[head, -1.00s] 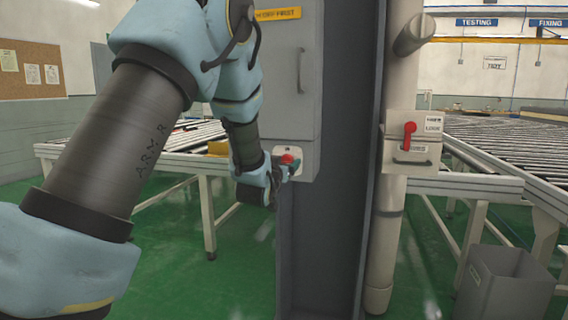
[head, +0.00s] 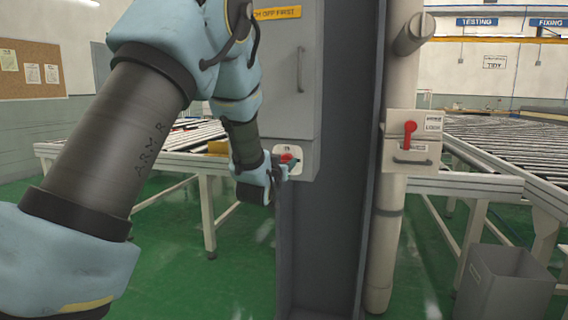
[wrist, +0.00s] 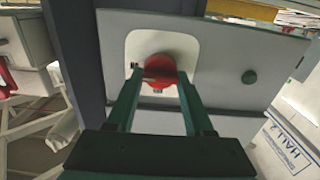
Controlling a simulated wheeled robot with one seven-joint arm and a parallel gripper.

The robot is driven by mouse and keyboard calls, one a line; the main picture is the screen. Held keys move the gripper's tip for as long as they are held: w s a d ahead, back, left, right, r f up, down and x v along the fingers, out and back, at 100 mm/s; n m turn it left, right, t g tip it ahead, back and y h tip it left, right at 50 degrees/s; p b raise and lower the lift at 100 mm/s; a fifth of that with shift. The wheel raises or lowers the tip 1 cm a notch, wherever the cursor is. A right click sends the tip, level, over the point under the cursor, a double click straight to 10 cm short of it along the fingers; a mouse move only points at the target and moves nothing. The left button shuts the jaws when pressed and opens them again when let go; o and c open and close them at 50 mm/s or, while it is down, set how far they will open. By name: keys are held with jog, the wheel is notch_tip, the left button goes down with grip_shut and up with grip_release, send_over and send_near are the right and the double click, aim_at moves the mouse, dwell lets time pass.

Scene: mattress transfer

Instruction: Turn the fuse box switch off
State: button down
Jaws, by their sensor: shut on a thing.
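The fuse box (head: 290,85) is a grey cabinet on a dark column in the middle of the head view. Its red switch (head: 288,158) sits on a white plate low on the box. My gripper (head: 286,165) is at this switch, partly covering it. In the wrist view, the two dark green fingers (wrist: 157,76) lie on either side of the red switch (wrist: 160,66), closed on it. The exact contact at the fingertips is hard to make out.
A small box with a red lever (head: 410,130) is on the pale pipe (head: 385,240) to the right. Roller tables (head: 480,165) stand behind on both sides. A grey bin (head: 505,285) is at lower right. Green floor is clear in front.

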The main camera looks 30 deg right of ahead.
jog(key=shift+f+n+b, duration=0.1)
jog(key=shift+n+b, duration=0.2)
jog(key=shift+b, duration=0.1)
jog(key=n+b, duration=0.6)
jog(key=n, duration=0.2)
jog(key=n+b, duration=0.7)
jog(key=n, duration=0.2)
jog(key=shift+w+a+f, duration=0.15)
jog(key=shift+a, duration=0.05)
jog(key=shift+c, duration=1.4)
grip_release()
